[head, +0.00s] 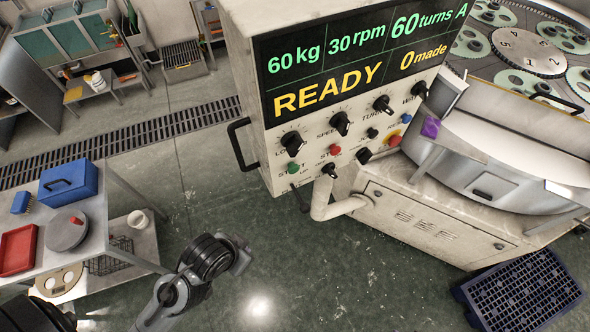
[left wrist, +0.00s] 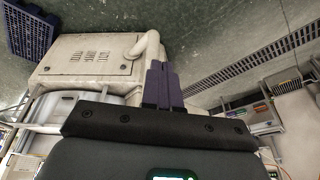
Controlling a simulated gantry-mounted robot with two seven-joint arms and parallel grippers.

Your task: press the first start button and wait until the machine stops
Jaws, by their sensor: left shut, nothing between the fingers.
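The control panel (head: 262,150) of the lapping machine carries a display (head: 365,60) reading READY, 60 kg, 30 rpm, 60 turns and 0 made. A green button (head: 293,196), its label partly legible as START, sits at the panel's lower left. A red button (head: 335,150) is to its upper right. My left arm comes in at the bottom, short of the panel; its fingers cannot be made out in the head view. In the left wrist view my left gripper (left wrist: 163,86) has its dark purple fingers together, empty, with the machine cabinet (left wrist: 85,58) beyond. My right gripper is not in view.
A pipe (head: 340,207) and a black side handle (head: 238,145) stick out. A table (head: 98,228) with a blue box (head: 68,183) stands left. A pallet (head: 525,292) lies lower right.

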